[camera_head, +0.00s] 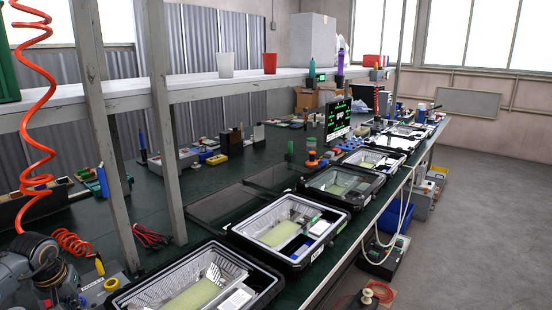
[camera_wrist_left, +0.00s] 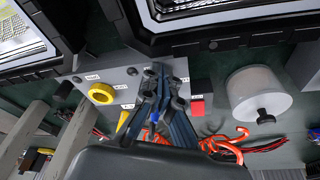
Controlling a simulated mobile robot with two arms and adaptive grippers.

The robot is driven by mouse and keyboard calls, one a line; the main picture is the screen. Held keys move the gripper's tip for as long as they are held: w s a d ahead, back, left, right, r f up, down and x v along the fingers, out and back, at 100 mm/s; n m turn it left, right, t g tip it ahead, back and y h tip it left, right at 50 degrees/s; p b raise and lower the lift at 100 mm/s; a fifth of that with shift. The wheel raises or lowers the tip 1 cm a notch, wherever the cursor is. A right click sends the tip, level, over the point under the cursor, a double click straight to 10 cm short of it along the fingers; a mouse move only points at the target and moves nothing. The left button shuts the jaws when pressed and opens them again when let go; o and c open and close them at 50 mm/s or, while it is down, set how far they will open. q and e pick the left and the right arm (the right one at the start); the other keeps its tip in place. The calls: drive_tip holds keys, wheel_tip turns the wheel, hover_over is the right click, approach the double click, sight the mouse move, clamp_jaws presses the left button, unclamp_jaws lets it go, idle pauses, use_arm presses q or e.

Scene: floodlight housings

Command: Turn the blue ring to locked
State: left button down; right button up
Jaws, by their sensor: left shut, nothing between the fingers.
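A grey control panel (camera_wrist_left: 120,78) on the bench shows in the left wrist view, with a yellow ring (camera_wrist_left: 101,93), a yellow lever (camera_wrist_left: 122,120), a red knob (camera_wrist_left: 197,105) and small white labels. My left gripper (camera_wrist_left: 164,75) is shut and empty over the panel, between the yellow ring and the red knob. A small blue patch (camera_wrist_left: 155,117) shows among the fingers; I cannot tell if it is the blue ring. The fingers hide that part of the panel. In the head view, the yellow ring (camera_head: 111,284) is beside my left arm. My right gripper is out of view.
Floodlight housings (camera_head: 292,228) stand in a row along the bench's right edge. A shelf post (camera_head: 165,120) rises near the panel. Red and black leads (camera_head: 150,237) and an orange coiled hose (camera_head: 38,180) are close by. A white cylinder (camera_wrist_left: 258,93) stands right of the panel.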

use_arm(q)
drive_tip(key=shift+s+a+r+p, duration=0.15)
drive_tip(key=shift+a+p, duration=0.15)
drive_tip(key=shift+a, duration=0.3)
drive_tip(key=shift+s, duration=0.3)
drive_tip(key=shift+w+p+v, duration=0.2)
drive_tip(key=shift+p+v, duration=0.55)
drive_tip(key=shift+v, duration=0.2)
drive_tip(key=shift+w+p+v, duration=0.2)
drive_tip(key=shift+p+v, duration=0.6)
drive_tip(key=shift+v, duration=0.1)
drive_tip(key=shift+w+p+v, duration=0.2)
drive_tip(key=shift+p+v, duration=0.55)
drive_tip(key=shift+v, duration=0.2)
drive_tip(key=shift+a+r, duration=0.1)
drive_tip(key=shift+r, duration=0.1)
